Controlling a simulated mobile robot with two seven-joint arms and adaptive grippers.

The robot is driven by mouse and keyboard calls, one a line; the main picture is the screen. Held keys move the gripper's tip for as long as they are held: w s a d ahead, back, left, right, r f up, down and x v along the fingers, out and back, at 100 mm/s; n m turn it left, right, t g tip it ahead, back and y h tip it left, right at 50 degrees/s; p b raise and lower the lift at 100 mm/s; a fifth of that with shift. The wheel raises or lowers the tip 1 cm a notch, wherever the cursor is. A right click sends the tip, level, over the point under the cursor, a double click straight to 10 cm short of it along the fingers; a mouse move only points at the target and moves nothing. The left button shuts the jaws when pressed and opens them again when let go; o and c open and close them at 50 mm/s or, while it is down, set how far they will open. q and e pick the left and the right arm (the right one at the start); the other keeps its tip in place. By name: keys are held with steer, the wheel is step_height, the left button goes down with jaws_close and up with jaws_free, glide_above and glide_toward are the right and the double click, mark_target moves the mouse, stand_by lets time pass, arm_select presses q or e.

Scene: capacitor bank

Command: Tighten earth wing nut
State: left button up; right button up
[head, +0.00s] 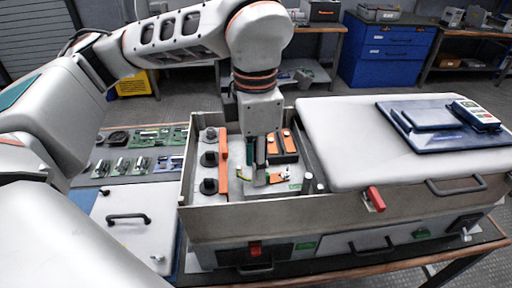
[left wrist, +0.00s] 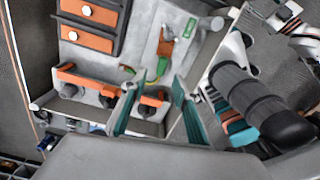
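The earth point is inside the open grey cabinet (head: 330,208). A small copper-orange strip (head: 275,179) with a silvery fitting, likely the wing nut (head: 287,173), sits on its light floor beside a green label (head: 295,186). In the left wrist view the copper strip (left wrist: 166,44) lies above the fingers, near a green-yellow wire (left wrist: 161,68); the nut's shape is too small to make out. My left gripper (head: 261,178) reaches down into the cabinet, just left of the fitting. Its teal fingers (left wrist: 156,88) are apart, with nothing visible held between them.
Black terminals (head: 209,159) and an orange bar (head: 222,160) stand left of the gripper. Orange-topped dark blocks (head: 286,143) stand behind it. The cabinet walls surround the work area. A white cover (head: 385,130) carrying a blue tray (head: 425,140) closes the right side.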

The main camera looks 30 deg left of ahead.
mark_target(271, 176)
arm_select(q)
steer(key=shift+f, duration=1.25)
jaws_close()
steer(key=shift+w+d, duration=0.35)
steer(key=shift+d, duration=0.1)
jaws_free()
steer(key=shift+r, duration=0.15)
